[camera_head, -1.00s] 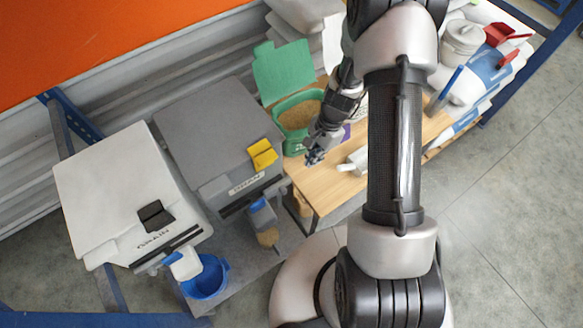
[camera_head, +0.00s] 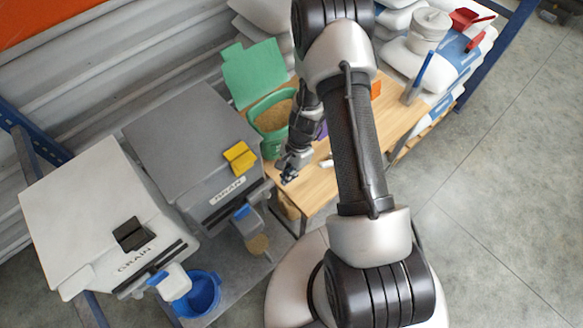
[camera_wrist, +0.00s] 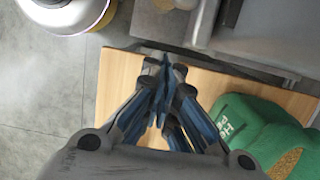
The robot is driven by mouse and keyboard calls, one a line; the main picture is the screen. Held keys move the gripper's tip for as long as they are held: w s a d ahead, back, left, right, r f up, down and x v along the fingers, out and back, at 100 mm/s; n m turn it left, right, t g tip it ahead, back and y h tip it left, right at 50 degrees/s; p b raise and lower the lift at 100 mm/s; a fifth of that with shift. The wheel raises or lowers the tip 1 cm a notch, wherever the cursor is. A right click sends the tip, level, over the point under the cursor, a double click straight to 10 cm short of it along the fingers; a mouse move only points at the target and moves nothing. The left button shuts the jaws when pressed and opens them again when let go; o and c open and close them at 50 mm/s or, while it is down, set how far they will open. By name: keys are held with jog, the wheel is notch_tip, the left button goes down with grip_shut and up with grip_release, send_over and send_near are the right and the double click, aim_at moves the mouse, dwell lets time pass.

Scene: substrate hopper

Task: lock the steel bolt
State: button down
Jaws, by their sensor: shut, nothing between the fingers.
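I cannot make out the steel bolt for certain in either view. The grey hopper (camera_head: 190,130), labelled BRAN, has a yellow catch (camera_head: 240,158) on its front edge and a spout with a blue part (camera_head: 243,211) below. The white hopper (camera_head: 85,210), labelled GRAIN, has a black catch (camera_head: 131,234). My gripper (camera_head: 289,177) hangs just right of the grey hopper's front corner, over the near left end of the wooden table. In the wrist view my gripper (camera_wrist: 160,66) is shut and empty, its fingertips towards the table edge and grey metalwork (camera_wrist: 255,35).
A green bag of grain (camera_head: 272,118) stands on the wooden table (camera_head: 318,190), close to my gripper. A blue bucket (camera_head: 198,293) sits below the white hopper's spout. White sacks (camera_head: 450,65) are stacked at the right.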

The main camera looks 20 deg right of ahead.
aim_at(263, 193)
jog(key=shift+s+a+f+b, duration=0.1)
jog(key=shift+s+a+b, duration=0.2)
jog(key=shift+a, duration=0.7)
jog(key=shift+s+a+b, duration=0.1)
jog(key=shift+s+a, duration=0.25)
jog(key=shift+a, duration=0.6)
jog(key=a+b, duration=0.1)
jog(key=s+a, duration=0.1)
jog(key=a, duration=0.1)
jog(key=shift+b, duration=0.35)
